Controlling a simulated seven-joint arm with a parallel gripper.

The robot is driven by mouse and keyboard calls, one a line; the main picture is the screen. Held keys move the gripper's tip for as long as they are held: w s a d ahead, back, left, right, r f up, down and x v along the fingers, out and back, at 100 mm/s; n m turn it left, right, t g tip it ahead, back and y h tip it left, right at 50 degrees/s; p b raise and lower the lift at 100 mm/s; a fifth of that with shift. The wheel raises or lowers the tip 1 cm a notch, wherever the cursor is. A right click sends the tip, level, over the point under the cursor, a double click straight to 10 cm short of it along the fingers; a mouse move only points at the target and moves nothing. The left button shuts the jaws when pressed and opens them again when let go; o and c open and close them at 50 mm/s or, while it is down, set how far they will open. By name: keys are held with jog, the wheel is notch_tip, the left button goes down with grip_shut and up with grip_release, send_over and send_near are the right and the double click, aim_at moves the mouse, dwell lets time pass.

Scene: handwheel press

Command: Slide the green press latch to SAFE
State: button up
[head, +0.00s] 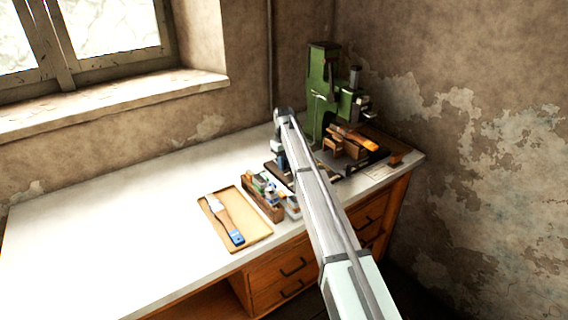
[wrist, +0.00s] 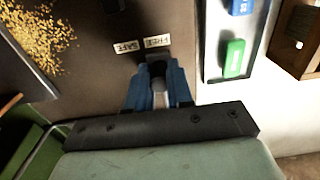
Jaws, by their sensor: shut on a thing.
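The green press (head: 322,85) stands at the back right corner of the bench. Its latch shows in the wrist view as a dark knob (wrist: 156,70) on a dark plate. My gripper (wrist: 157,84) has blue fingers shut on this knob. Two white labels lie just beyond it: FREE (wrist: 157,42), in line with the knob, and SAFE (wrist: 125,47), to its left in the picture. Both read upside down. The latch's slot is hidden by the knob and fingers. In the head view my arm covers most of the gripper and the latch.
A pale tray (wrist: 212,72) with a blue block (wrist: 241,6) and a green block (wrist: 233,57) lies right of the gripper. Yellow shavings (wrist: 38,35) lie at upper left. A tan tray (head: 258,236) holds a brush (head: 224,218). The bench's left side is clear.

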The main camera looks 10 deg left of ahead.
jog(key=shift+w+d, duration=0.1)
jog(key=shift+c, duration=0.4)
jog(key=shift+w+d, duration=0.95)
jog(key=shift+w, duration=0.05)
jog(key=o, duration=1.5)
jog(key=shift+c, duration=0.2)
notch_tip(320, 180, up, 8)
